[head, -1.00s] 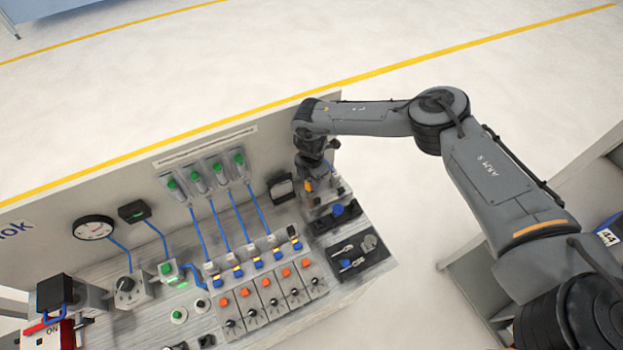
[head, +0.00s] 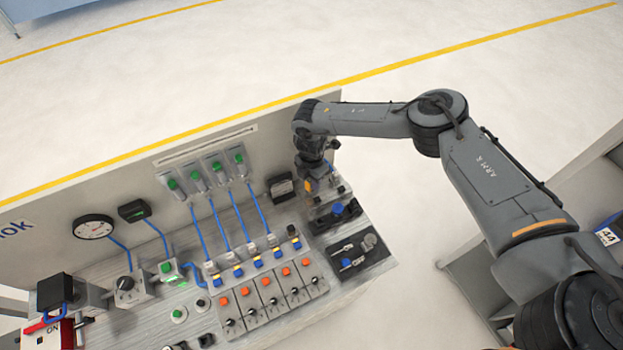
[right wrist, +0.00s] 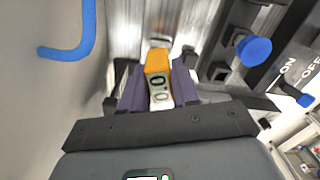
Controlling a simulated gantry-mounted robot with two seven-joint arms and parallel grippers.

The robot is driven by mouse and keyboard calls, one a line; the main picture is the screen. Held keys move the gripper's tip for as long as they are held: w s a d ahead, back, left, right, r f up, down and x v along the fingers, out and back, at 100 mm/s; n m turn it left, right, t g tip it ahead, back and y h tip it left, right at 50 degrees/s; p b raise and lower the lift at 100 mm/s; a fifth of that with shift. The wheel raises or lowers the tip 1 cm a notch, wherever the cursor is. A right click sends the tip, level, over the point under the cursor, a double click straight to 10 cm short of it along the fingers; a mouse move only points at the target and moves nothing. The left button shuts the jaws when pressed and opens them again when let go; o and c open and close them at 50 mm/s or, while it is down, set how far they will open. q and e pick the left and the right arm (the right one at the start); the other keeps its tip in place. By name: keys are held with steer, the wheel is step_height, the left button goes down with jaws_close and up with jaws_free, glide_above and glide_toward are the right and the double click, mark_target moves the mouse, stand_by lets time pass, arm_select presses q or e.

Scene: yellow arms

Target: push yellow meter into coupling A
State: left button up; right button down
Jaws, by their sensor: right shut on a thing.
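The yellow meter (right wrist: 157,62) shows in the right wrist view, with a yellow-orange top and a pale front bearing two dark rings. My right gripper (right wrist: 158,88) is shut on it, with a purple-grey finger on each side. In the head view my right gripper (head: 312,186) is low at the bench's right end, beside the back panel. The meter cannot be made out clearly there. I cannot tell which fitting is coupling A, since no such label is readable. My left gripper is not in view.
A row of blue-and-yellow fittings (head: 256,263) with blue hoses lies left of the gripper. Orange-button switches (head: 267,281) stand in front. A blue knob (right wrist: 254,51) is close on the right in the wrist view. A black tray (head: 357,252) lies at the bench's front right.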

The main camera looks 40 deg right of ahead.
steer(key=shift+f+b, duration=0.4)
steer(key=shift+f, duration=0.4)
steer(key=c, duration=0.8)
jaws_free()
steer(key=shift+r, duration=0.1)
steer(key=shift+r+p, duration=0.3)
steer(key=shift+p, duration=0.1)
step_height(320, 180, up, 8)
steer(key=p, duration=0.7)
steer(key=shift+r+p, duration=0.15)
steer(key=shift+p, duration=0.2)
